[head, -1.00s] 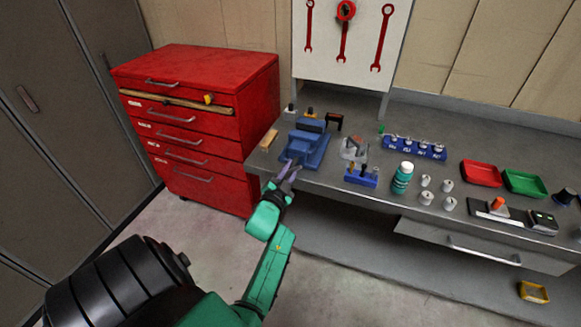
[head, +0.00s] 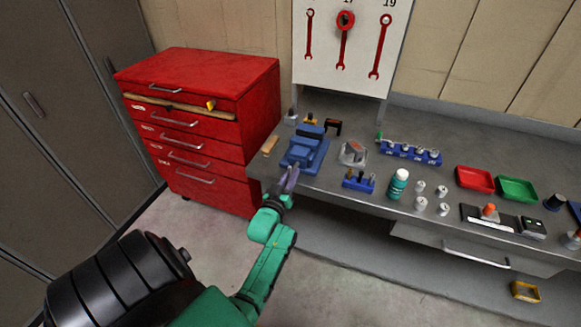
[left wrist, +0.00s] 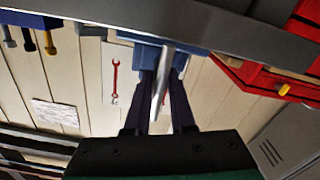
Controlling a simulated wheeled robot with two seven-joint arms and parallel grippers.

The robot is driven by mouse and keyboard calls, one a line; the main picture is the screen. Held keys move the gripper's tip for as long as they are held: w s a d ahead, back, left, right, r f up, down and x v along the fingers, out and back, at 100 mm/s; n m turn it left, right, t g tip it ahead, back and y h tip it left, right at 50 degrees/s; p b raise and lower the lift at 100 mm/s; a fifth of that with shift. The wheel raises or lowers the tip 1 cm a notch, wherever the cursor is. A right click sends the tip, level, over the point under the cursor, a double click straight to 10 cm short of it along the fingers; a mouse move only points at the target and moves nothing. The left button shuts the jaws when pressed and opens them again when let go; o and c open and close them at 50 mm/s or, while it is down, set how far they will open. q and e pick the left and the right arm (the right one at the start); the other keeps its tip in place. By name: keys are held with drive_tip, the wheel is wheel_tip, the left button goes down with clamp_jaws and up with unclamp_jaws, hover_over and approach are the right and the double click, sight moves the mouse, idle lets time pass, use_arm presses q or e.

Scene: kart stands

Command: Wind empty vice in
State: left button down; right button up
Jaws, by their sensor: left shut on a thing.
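The blue vice (head: 306,146) stands at the left front of the grey workbench. My left gripper (head: 290,178) is at the vice's front end, just off the bench's front edge. In the left wrist view, the two dark fingers of my left gripper (left wrist: 163,88) are on either side of a grey metal bar, the vice handle (left wrist: 165,65), and shut on it. The blue vice body (left wrist: 150,55) is behind the fingers. I see nothing between the vice jaws, though their gap is too small to judge. My right gripper is not in view.
A red drawer cabinet (head: 226,98) stands left of the bench. Right of the vice are a grey block (head: 353,153), a blue tool holder (head: 357,184), a green bottle (head: 398,184) and several metal cylinders. Red (head: 474,179) and green (head: 517,188) trays lie further right.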

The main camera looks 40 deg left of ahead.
use_arm(q)
drive_tip(key=n, duration=0.1)
drive_tip(key=n+p, duration=0.1)
drive_tip(key=n, duration=0.1)
drive_tip(key=shift+r+n, duration=0.25)
drive_tip(key=shift+n, duration=0.05)
drive_tip(key=n, duration=0.3)
drive_tip(key=shift+n, duration=0.3)
drive_tip(key=n, duration=0.3)
drive_tip(key=shift+w+n, duration=0.1)
drive_tip(key=shift+n, duration=0.2)
drive_tip(key=shift+f+n, duration=0.1)
drive_tip(key=shift+n, duration=1.6)
drive_tip(key=c, duration=0.8)
unclamp_jaws()
drive_tip(key=shift+f, duration=0.1)
drive_tip(key=shift+o, duration=0.2)
drive_tip(key=shift+w+f, duration=0.1)
